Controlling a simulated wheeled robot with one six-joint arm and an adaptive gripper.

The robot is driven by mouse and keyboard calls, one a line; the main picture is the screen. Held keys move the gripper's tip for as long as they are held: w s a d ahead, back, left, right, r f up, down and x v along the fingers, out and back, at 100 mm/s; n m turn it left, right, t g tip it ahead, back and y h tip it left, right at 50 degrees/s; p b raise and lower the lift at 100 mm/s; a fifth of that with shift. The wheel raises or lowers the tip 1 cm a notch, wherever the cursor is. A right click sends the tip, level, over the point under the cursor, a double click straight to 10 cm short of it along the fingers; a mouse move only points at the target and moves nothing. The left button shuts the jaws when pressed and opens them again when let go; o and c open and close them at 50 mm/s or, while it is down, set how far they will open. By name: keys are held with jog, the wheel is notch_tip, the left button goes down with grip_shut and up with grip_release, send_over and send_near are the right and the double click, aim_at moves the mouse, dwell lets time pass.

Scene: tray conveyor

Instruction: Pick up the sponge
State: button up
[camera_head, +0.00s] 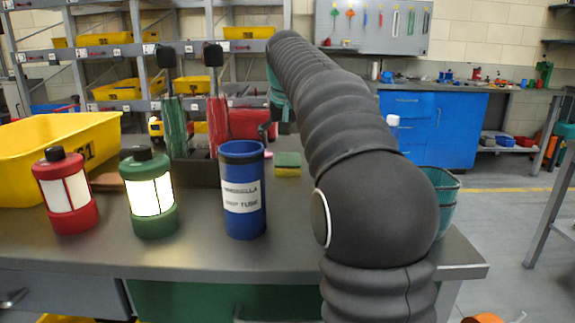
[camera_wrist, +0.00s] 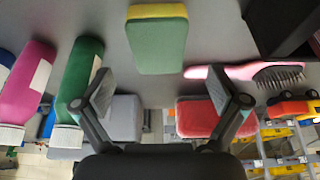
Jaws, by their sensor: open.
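The sponge, green with a yellow layer, lies on the grey workbench (camera_head: 300,215) right of the blue tube in the head view (camera_head: 288,165). In the wrist view the sponge (camera_wrist: 157,42) is at the top centre, beyond the fingertips. My gripper (camera_wrist: 162,92) is open, its two fingers spread wide with nothing held between them. The sponge is apart from both fingers. In the head view the gripper is too small and overlapped to make out clearly.
A blue tube (camera_head: 243,195), a green lantern (camera_head: 150,200) and a red lantern (camera_head: 65,195) stand left of the sponge. Folded green (camera_head: 174,125) and red (camera_head: 218,125) umbrellas stand behind. The wrist view shows a pink hairbrush (camera_wrist: 235,72) and a red block (camera_wrist: 198,118) nearby.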

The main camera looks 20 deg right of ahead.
aim_at(288, 159)
jog(key=shift+x, duration=2.85)
jog(key=shift+f, duration=0.2)
jog(key=shift+c, duration=0.3)
jog(key=c, duration=0.7)
jog(key=shift+c, duration=0.2)
